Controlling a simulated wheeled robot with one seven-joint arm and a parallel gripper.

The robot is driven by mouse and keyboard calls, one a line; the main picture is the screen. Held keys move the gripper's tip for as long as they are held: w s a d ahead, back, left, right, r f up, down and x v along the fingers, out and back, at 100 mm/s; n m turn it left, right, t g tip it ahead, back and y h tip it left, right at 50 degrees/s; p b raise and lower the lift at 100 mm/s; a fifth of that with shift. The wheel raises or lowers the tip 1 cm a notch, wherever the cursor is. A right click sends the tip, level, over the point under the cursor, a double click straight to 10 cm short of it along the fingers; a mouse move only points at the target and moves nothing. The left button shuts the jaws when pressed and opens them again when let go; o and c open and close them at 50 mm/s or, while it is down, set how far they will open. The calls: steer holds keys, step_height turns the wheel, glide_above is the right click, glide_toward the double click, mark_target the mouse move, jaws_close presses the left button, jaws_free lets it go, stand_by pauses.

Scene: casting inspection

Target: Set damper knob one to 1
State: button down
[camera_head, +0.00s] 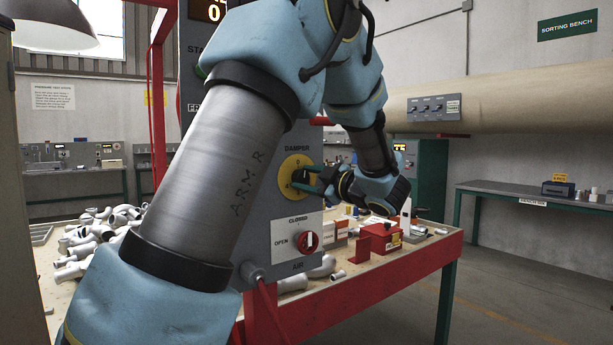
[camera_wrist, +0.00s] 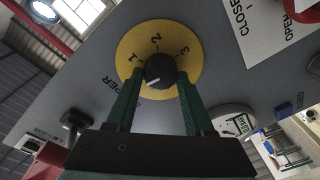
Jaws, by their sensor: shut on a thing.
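The damper knob (camera_wrist: 160,70) is a black round knob on a yellow dial (camera_wrist: 138,40) marked 1, 2 and 3, set in a grey panel. Its white pointer line points to the lower left in the wrist view, on the side of the 1 and off that numeral. My gripper (camera_wrist: 159,82) has its two green fingers on either side of the knob and is shut on it. In the head view the yellow dial (camera_head: 297,160) sits under the word DAMPER, with my gripper (camera_head: 307,183) reaching it from the right. The fingers hide part of the dial.
Below the dial is a red air knob (camera_head: 308,242) with OPEN and CLOSED labels. A red-edged table (camera_head: 375,285) with pale castings (camera_head: 85,245) and a red block (camera_head: 383,238) stands behind the panel. A sorting bench (camera_head: 535,193) is at the right, with open floor before it.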

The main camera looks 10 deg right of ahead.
steer(key=m+p, duration=0.4)
steer(key=m, duration=0.2)
steer(key=shift+d+r+t+p, duration=0.1)
steer(key=shift+r+t+p, duration=0.05)
steer(key=shift+t+p, duration=0.15)
steer(key=shift+m+h+p, duration=0.3)
steer(key=shift+m+p, duration=1.1)
steer(key=shift+m, duration=0.8)
steer(key=shift+f+t, duration=0.2)
steer(key=shift+t, duration=0.1)
steer(key=shift+c, duration=1.4)
jaws_free()
steer(key=r+b+v, duration=0.1)
steer(key=b+v, duration=0.3)
steer(key=v, duration=0.6)
steer(key=shift+s+d+f, duration=0.25)
steer(key=shift+s+f, duration=0.1)
steer(key=shift+f, duration=0.2)
